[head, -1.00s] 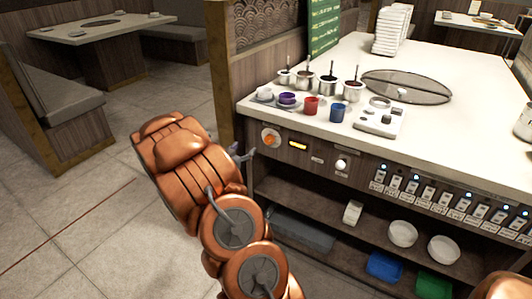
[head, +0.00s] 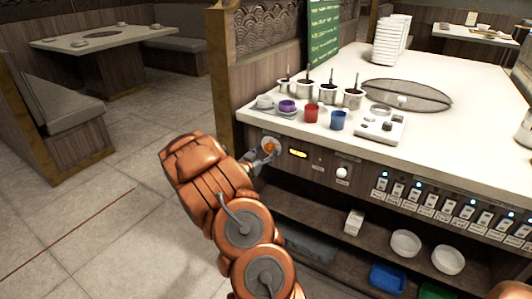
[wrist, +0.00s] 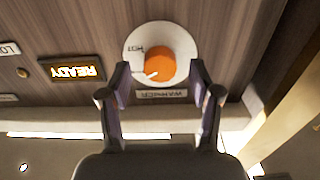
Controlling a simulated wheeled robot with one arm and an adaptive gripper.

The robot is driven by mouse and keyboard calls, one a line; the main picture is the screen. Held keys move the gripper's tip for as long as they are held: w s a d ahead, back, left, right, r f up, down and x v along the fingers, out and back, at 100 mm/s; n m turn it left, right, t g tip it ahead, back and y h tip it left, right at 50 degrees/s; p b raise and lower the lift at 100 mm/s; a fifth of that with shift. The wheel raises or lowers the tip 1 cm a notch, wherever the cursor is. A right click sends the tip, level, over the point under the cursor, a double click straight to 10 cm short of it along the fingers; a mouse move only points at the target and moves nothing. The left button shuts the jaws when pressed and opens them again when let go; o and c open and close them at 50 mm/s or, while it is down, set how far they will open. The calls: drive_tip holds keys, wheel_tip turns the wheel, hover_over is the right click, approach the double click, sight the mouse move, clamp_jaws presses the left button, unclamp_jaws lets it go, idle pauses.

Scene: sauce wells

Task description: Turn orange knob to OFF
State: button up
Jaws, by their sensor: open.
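The orange knob (head: 270,147) sits on a round white dial on the wooden front panel of the counter. In the wrist view the orange knob (wrist: 147,65) shows between and just beyond my open fingers, and the picture is upside down. Its white pointer mark is at the lower left; HOT is readable on the dial's left side. A plate reading WARMER (wrist: 163,96) lies below the dial. My gripper (head: 265,156) is open at the panel, close to the knob; in the wrist view my gripper (wrist: 157,85) has one finger on each side. I cannot tell if either finger touches.
A lit READY display (wrist: 72,71) is beside the knob; it also shows in the head view (head: 298,154). A white knob (head: 342,173) and a row of switches (head: 440,200) are farther right. Cups and sauce pots stand on the counter (head: 440,130) above. An open shelf lies below.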

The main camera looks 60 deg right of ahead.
drive_tip(key=shift+d, duration=0.55)
drive_tip(key=c, duration=1.1)
